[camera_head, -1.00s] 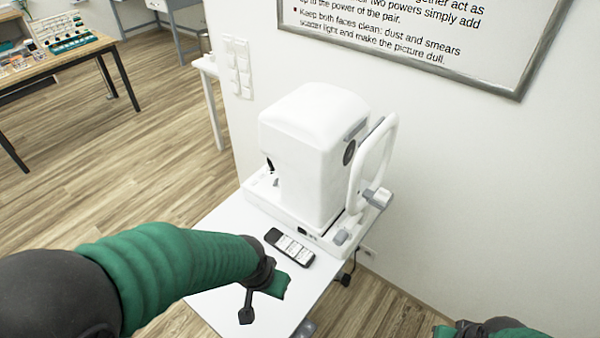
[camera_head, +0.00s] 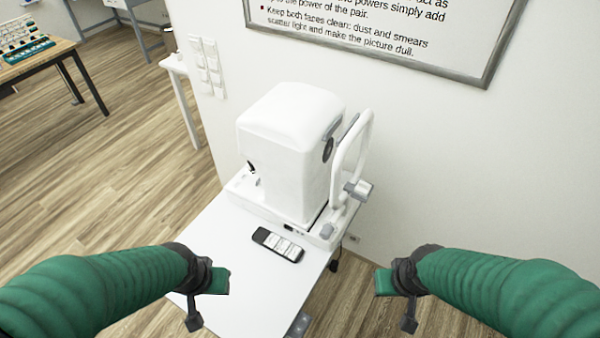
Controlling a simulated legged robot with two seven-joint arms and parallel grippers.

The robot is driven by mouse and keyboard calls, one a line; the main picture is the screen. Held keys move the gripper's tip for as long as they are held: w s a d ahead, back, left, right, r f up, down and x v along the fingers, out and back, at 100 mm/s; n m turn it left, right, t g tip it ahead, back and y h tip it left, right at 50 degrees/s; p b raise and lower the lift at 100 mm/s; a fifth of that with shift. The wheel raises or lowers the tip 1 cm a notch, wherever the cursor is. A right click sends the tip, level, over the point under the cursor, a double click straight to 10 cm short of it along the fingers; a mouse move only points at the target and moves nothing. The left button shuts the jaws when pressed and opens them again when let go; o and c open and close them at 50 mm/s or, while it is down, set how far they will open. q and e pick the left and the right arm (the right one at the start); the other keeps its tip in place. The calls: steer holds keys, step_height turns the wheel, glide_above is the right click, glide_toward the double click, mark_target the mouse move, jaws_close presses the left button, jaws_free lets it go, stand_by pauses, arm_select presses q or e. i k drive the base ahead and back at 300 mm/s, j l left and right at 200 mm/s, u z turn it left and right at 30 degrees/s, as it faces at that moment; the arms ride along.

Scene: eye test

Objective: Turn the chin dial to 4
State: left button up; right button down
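A white eye-test machine (camera_head: 290,150) stands on a small white table (camera_head: 235,285). Its white looped head and chin rest frame (camera_head: 366,140) is on its right side. A grey knob (camera_head: 358,190) sits low on that frame and may be the chin dial; no numbers on it can be read. My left gripper (camera_head: 206,298) is over the table's front left part, apart from the machine. My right gripper (camera_head: 396,298) is to the right of the table, below and right of the knob, touching nothing visible. Both look empty; their finger gaps are unclear.
A dark remote with white labels (camera_head: 278,245) lies on the table in front of the machine. A wall with a framed poster (camera_head: 400,40) is close behind and right. Wooden floor is free at left; a desk (camera_head: 40,65) stands far left.

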mark_target(328, 230)
steer(key=j, duration=1.3)
steer(key=u, duration=0.05)
